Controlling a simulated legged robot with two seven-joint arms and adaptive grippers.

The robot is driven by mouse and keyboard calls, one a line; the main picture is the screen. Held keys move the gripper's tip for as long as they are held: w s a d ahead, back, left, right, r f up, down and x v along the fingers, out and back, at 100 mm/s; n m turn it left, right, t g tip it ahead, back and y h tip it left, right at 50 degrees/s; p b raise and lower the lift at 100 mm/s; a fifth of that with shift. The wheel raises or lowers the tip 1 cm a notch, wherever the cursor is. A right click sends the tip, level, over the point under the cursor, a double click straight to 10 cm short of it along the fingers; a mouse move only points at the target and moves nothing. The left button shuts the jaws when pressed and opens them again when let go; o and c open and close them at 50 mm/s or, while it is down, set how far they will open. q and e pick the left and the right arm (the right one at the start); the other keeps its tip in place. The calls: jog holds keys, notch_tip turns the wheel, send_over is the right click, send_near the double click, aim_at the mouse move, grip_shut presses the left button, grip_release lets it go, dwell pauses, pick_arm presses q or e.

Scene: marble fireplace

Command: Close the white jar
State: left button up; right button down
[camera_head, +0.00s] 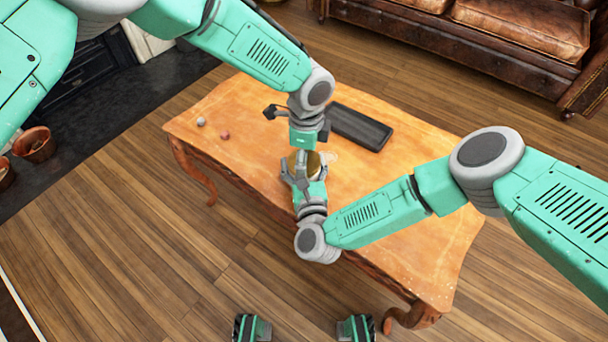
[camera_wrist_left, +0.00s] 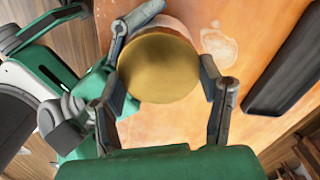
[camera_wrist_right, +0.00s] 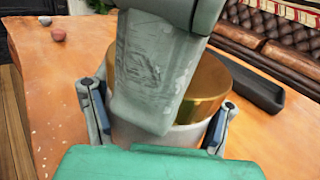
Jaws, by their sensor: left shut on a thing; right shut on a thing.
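The white jar (camera_wrist_right: 190,137) stands on the wooden table, its body between the fingers of my right gripper (camera_head: 301,182), which is shut on it from the side. The gold lid (camera_wrist_left: 158,68) is a round disc held between the fingers of my left gripper (camera_head: 303,150), which comes from above. In the right wrist view the gold lid (camera_wrist_right: 210,85) shows at the top of the jar, behind a part of my left gripper. That part hides much of the jar and the near rim, so I cannot tell whether the lid is fully seated.
A black tray (camera_head: 358,127) lies on the table (camera_head: 420,240) behind and right of the jar. A white ball (camera_head: 201,121) and a red ball (camera_head: 224,134) lie at the table's left end. A leather sofa (camera_head: 480,45) stands beyond. The table's right part is clear beneath my right arm.

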pick_arm(q)
jog(key=m, duration=0.7)
jog(key=shift+a, duration=0.1)
pick_arm(e)
jog(key=shift+s+a, duration=0.15)
pick_arm(q)
jog(key=m, duration=0.6)
jog(key=shift+a, duration=0.1)
jog(key=o, duration=1.4)
jog(key=shift+s, duration=0.1)
notch_tip(320, 180, up, 12)
